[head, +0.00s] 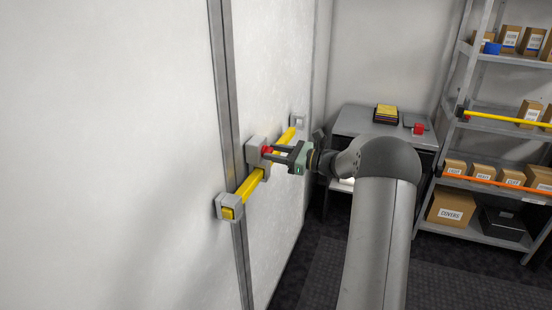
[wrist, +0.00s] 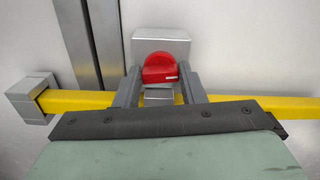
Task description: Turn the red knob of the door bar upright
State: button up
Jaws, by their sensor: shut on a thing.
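The red knob (wrist: 160,70) sits on a grey box (wrist: 161,40) on the white wall, at the middle of the yellow door bar (wrist: 268,103). In the head view the knob (head: 266,150) shows at the tips of my gripper (head: 270,152), which reaches in from the right. In the wrist view my gripper (wrist: 162,85) has one finger on each side of the knob and is shut on it. The door bar (head: 249,186) runs level across the wall in grey brackets.
A vertical grey metal strip (head: 229,100) runs down the wall behind the bar. A grey table (head: 365,121) and a shelf rack (head: 480,188) with boxes stand at the right.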

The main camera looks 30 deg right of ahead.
jog(key=n+b, duration=0.5)
jog(key=b, duration=0.2)
jog(key=n+b, duration=0.6)
jog(key=b, duration=0.2)
jog(key=n+b, duration=0.5)
jog(key=b, duration=0.3)
jog(key=shift+s+a+f, duration=0.1)
jog(key=shift+f, duration=0.15)
jog(key=shift+n, duration=0.3)
jog(key=o, duration=1)
jog(key=shift+r, duration=0.1)
jog(key=shift+s, duration=0.1)
